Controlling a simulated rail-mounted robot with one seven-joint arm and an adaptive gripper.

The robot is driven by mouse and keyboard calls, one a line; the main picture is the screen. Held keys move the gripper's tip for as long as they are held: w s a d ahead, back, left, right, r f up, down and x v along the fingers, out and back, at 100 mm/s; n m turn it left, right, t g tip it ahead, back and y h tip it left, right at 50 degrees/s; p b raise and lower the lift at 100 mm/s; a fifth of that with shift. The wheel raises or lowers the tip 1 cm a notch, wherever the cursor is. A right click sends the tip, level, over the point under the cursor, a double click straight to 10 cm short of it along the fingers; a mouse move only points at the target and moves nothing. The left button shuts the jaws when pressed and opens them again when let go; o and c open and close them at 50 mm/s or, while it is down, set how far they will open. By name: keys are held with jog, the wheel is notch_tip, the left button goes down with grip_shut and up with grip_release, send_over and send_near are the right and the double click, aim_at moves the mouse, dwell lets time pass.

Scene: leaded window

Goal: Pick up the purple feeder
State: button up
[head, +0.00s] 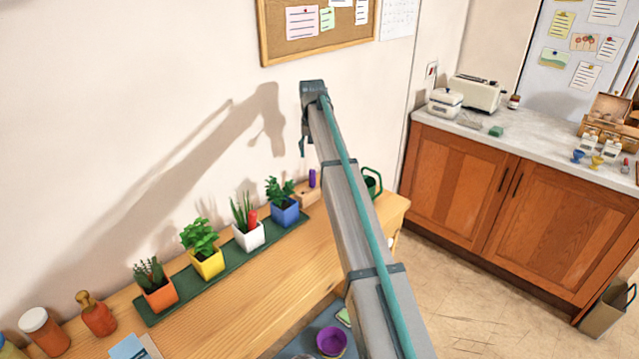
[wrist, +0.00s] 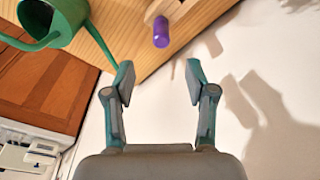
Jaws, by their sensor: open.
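The purple feeder (head: 312,177) stands upright in a small wooden block (head: 306,193) at the far right part of the wooden shelf, beside the blue pot. In the wrist view the feeder (wrist: 161,31) shows as a purple cylinder near the top centre, beyond the fingertips and roughly in line with the gap between them. My gripper (wrist: 160,76) is open and empty, apart from the feeder. In the head view it is mostly hidden at the arm's far end, above the shelf and close to the wall.
A green watering can (head: 372,183) stands right of the block; it also shows in the wrist view (wrist: 60,20). Blue (head: 285,213), white, yellow and orange plant pots stand on a green mat, a red feeder (head: 251,217) in the white one. A purple bowl (head: 331,341) sits lower down.

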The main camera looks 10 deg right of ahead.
aim_at(312, 171)
jog(key=shift+w+a, duration=0.15)
jog(key=shift+a, duration=0.1)
jog(key=f, duration=0.1)
jog(key=f+p, duration=0.1)
jog(key=f, duration=0.3)
jog(key=shift+w+p, duration=0.3)
jog(key=shift+w, duration=0.05)
jog(key=shift+w+d+f+p, duration=0.15)
jog(key=shift+f+p, duration=0.5)
jog(key=shift+f, duration=0.7)
jog(key=shift+w+d+f+p, duration=0.1)
jog(key=shift+f+p, duration=0.5)
jog(key=shift+f, duration=0.7)
jog(key=c, duration=1)
